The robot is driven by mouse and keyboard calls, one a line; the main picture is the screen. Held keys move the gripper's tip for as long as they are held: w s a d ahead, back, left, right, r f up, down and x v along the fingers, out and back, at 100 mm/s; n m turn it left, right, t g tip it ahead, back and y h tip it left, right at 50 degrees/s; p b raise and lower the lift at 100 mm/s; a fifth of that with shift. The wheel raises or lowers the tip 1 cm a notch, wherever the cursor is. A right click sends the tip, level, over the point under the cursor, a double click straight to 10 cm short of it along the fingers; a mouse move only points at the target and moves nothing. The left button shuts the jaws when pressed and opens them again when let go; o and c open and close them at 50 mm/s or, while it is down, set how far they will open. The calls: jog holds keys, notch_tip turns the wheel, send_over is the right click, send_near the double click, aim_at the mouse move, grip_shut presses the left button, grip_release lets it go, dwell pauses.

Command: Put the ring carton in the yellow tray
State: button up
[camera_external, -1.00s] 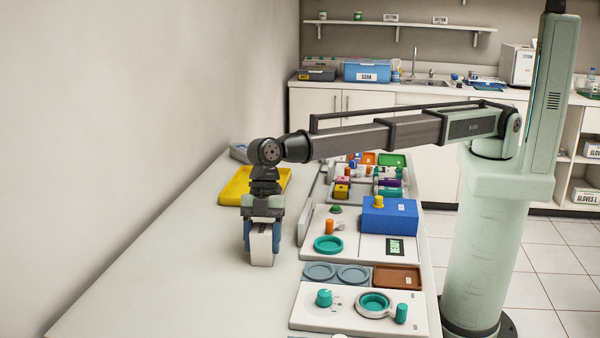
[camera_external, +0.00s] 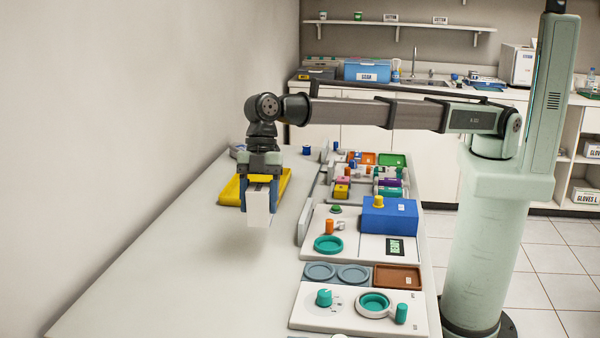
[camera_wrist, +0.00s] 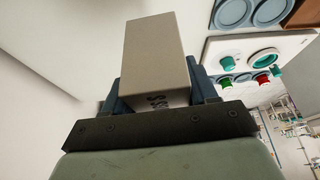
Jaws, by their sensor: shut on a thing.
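The ring carton (camera_external: 259,207), a small white box, is held upright in my gripper (camera_external: 260,196) above the table. My gripper is shut on it, with a blue finger on either side. In the wrist view the carton (camera_wrist: 155,60) fills the space between the fingers, and part of dark lettering shows at its lower edge. The yellow tray (camera_external: 230,191) lies flat on the table behind the carton. My gripper and the carton hide much of the tray's middle and near side.
To the right stand a white panel with a teal round dish (camera_external: 328,244), a blue box (camera_external: 389,215) and a brown tray (camera_external: 397,277). A teal knob (camera_external: 324,298) stands nearer. The table's left and front part is clear.

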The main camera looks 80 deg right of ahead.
jog(key=w+d+m, duration=0.2)
jog(key=w+d, duration=0.8)
jog(key=d, duration=0.2)
jog(key=w+d+r+m+t, duration=0.15)
jog(key=w+d, duration=0.25)
jog(key=d, duration=0.9)
jog(key=w+d+m, duration=0.2)
jog(key=w+d, duration=0.2)
jog(key=d, duration=1)
jog(key=s+d+f+n+g, duration=0.1)
jog(key=s+d+n, duration=0.25)
jog(key=s, duration=0.25)
jog(key=shift+n, duration=0.5)
jog(key=shift+s+a+f, duration=0.1)
jog(key=shift+a+f, duration=0.1)
jog(key=shift+f, duration=2.3)
jog(key=shift+s+a+f, duration=0.1)
jog(key=shift+a+f, duration=0.05)
jog(key=shift+f, duration=2.3)
jog(key=shift+f, duration=0.1)
jog(key=o, duration=1.1)
jog(key=shift+c, duration=0.2)
